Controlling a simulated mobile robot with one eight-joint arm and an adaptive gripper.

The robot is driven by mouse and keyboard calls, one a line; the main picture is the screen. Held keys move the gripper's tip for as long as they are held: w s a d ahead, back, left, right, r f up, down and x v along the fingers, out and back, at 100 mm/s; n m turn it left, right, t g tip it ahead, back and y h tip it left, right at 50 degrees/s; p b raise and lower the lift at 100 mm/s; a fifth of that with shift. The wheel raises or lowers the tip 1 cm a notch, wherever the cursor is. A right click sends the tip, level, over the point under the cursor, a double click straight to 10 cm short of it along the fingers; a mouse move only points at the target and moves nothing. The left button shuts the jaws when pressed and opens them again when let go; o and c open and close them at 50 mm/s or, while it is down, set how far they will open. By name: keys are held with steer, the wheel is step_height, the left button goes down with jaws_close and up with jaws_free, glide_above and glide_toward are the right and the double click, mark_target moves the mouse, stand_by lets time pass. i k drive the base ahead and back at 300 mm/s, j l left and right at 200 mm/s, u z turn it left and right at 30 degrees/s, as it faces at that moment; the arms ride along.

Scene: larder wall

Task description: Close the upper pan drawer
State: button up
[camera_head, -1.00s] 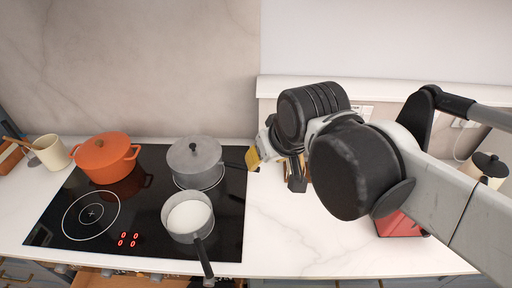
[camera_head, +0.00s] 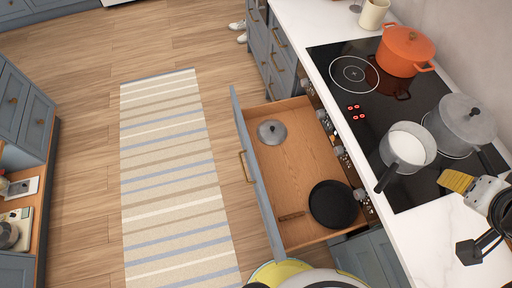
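The upper pan drawer (camera_head: 285,165) is pulled far out below the cooktop, its blue-grey front (camera_head: 252,170) facing left with a brass handle (camera_head: 246,167). Inside lie a grey pan lid (camera_head: 271,132) and a black frying pan (camera_head: 335,204) with a wooden handle. My gripper (camera_head: 457,182) is at the right edge, over the counter beside the cooktop and away from the drawer. Its yellow tip shows, but the rest is partly cut off, so I cannot tell whether it is open.
A striped rug (camera_head: 172,180) lies on open floor left of the drawer. Cabinets stand far left.

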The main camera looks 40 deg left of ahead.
mark_target(284, 175)
steer(key=k+j+u, duration=0.15)
steer(key=u, duration=0.25)
steer(key=k+j+u, duration=0.15)
steer(key=u, duration=0.3)
steer(key=k+j+u, duration=0.1)
steer(key=j+u, duration=0.3)
steer(key=l, duration=0.1)
